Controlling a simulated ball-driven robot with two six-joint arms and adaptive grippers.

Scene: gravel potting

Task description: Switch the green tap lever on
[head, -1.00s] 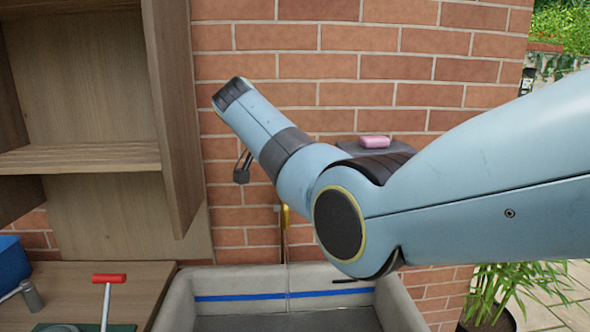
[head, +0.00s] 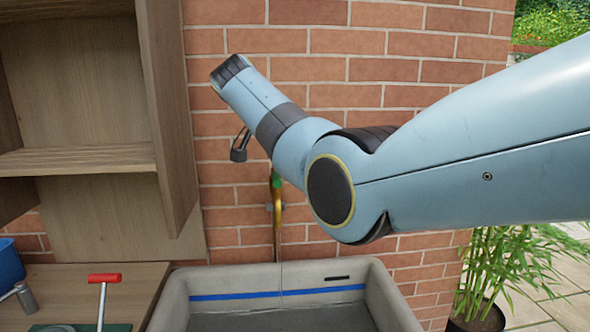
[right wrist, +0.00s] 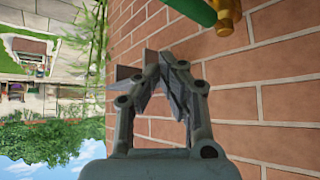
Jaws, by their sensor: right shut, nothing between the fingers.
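The brass tap pipe (head: 277,222) stands against the brick wall above the sink, with a small green part of the lever (head: 278,183) showing just below my right arm. In the right wrist view the green lever (right wrist: 192,8) and brass tap body (right wrist: 226,18) are at the top edge, partly cut off. My right gripper (right wrist: 158,62) is shut and empty. It is close to the wall and apart from the lever, with the lever beyond its fingertips. My left gripper is not in view.
The grey sink (head: 398,300) with a blue stripe lies below the tap; a thin pale vertical line drops into it. A wooden shelf (head: 165,120) stands left of the arm. A red-handled tool (head: 104,279) is on the bench. A potted plant (head: 490,265) stands right.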

